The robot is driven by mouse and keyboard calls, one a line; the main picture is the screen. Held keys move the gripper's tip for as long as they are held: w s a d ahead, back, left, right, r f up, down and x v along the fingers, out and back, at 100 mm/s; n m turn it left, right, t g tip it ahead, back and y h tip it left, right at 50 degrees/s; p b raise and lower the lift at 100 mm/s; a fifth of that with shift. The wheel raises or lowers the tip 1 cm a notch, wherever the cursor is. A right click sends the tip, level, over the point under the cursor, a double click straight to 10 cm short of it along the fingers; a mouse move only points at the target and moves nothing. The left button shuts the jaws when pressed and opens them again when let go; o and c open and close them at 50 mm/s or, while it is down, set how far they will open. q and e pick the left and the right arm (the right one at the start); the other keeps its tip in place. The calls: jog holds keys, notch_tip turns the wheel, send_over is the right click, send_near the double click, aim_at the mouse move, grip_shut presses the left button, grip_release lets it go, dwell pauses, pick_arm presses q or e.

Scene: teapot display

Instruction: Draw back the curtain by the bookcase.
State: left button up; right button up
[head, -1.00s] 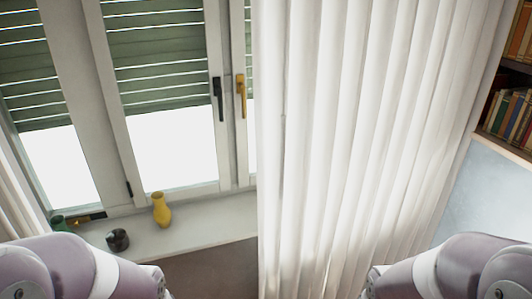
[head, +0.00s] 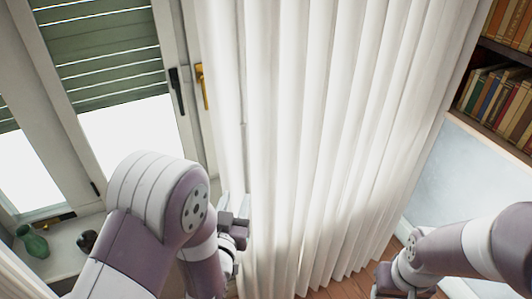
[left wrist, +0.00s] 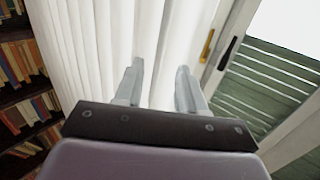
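The white pleated curtain (head: 330,130) hangs closed in long folds between the window and the bookcase (head: 495,85). My left gripper (head: 236,205) is at the curtain's left edge, low beside the window. In the left wrist view its two fingers (left wrist: 160,88) are apart, with curtain folds (left wrist: 160,40) showing between and beyond them. Whether any cloth lies between the fingertips I cannot tell. My right gripper (head: 388,282) is low at the right, apart from the curtain's lower folds; its fingers are not clear.
The window with a green shutter (head: 100,50), dark handle (head: 178,92) and brass handle (head: 203,85) is left of the curtain. The sill holds a green vase (head: 32,241) and a small dark pot (head: 87,240). Wooden floor (head: 345,287) shows below.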

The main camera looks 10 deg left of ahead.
aim_at(245, 167)
pick_arm(q)
jog(key=w+p, duration=0.1)
jog(key=w, duration=0.2)
jog(key=w+p, duration=0.2)
jog(key=w, duration=0.2)
jog(key=w+r+p, duration=0.1)
jog(key=w+p, duration=0.1)
jog(key=w, duration=0.2)
jog(key=shift+w+a+r, duration=0.1)
jog(key=shift+a, duration=0.1)
jog(key=shift+w, duration=0.4)
jog(key=shift+w, duration=0.1)
grip_shut()
